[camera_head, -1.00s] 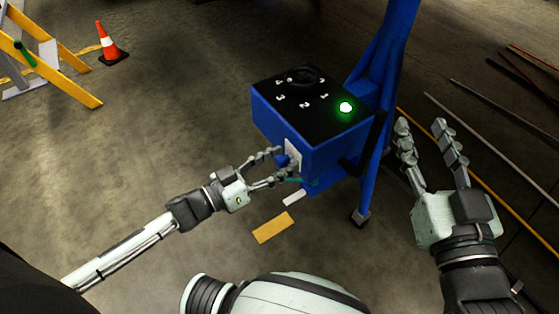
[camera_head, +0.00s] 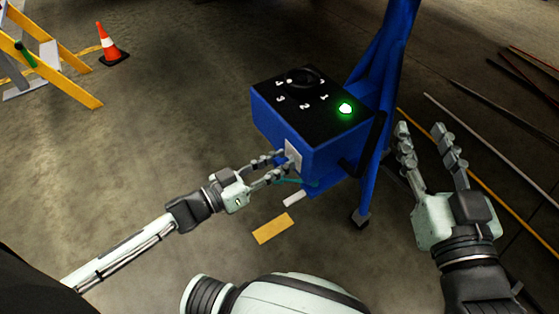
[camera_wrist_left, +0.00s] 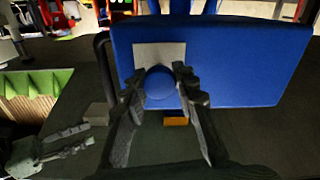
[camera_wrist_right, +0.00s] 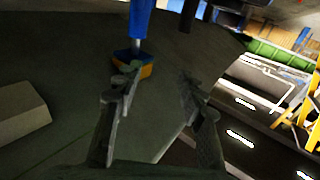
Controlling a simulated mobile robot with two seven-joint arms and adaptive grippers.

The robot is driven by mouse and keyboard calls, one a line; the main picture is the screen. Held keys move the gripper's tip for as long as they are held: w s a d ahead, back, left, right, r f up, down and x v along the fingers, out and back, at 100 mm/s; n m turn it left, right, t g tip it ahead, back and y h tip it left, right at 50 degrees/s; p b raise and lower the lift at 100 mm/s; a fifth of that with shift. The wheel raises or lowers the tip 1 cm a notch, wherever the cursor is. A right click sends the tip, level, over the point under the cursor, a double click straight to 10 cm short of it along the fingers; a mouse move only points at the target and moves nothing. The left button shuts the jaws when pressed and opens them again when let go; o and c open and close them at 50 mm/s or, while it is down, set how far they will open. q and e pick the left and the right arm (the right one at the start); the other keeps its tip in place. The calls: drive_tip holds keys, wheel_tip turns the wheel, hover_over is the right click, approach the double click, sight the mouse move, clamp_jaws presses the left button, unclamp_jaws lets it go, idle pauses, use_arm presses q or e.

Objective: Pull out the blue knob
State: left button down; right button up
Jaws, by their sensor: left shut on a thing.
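The blue knob (camera_wrist_left: 160,85) sits on a light plate (camera_wrist_left: 150,54) on the side of a blue box (camera_head: 335,147), seen in the left wrist view. My left gripper (camera_head: 279,164) is at that plate, its two fingers closed in on either side of the knob; it also shows in the left wrist view (camera_wrist_left: 163,80). In the head view the fingers mostly hide the knob. My right gripper (camera_head: 420,127) is open and empty, to the right of the box and apart from it.
The box has a black top with white numbers, a dark dial (camera_head: 303,78) and a lit green light (camera_head: 345,108). A blue stand (camera_head: 375,160) rises behind it. An orange cone (camera_head: 109,44) and a yellow ladder (camera_head: 55,60) stand at the far left. Long rods lie on the right.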

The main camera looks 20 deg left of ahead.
use_arm(q)
drive_tip(key=p+v, duration=0.1)
drive_tip(key=v, duration=0.2)
use_arm(e)
drive_tip(key=d+f+g+h, duration=0.2)
drive_tip(key=d+f+g, duration=0.1)
drive_tip(key=f, duration=0.4)
drive_tip(key=shift+s+d, duration=0.15)
drive_tip(key=shift+d, duration=0.3)
use_arm(q)
drive_tip(key=c, duration=1.2)
unclamp_jaws()
drive_tip(key=shift+s+a, duration=0.1)
use_arm(e)
drive_tip(key=shift+a, duration=0.15)
use_arm(q)
approach(275, 165)
drive_tip(key=v, duration=0.4)
drive_tip(key=shift+s+a+r, duration=0.1)
drive_tip(key=shift+s, duration=0.1)
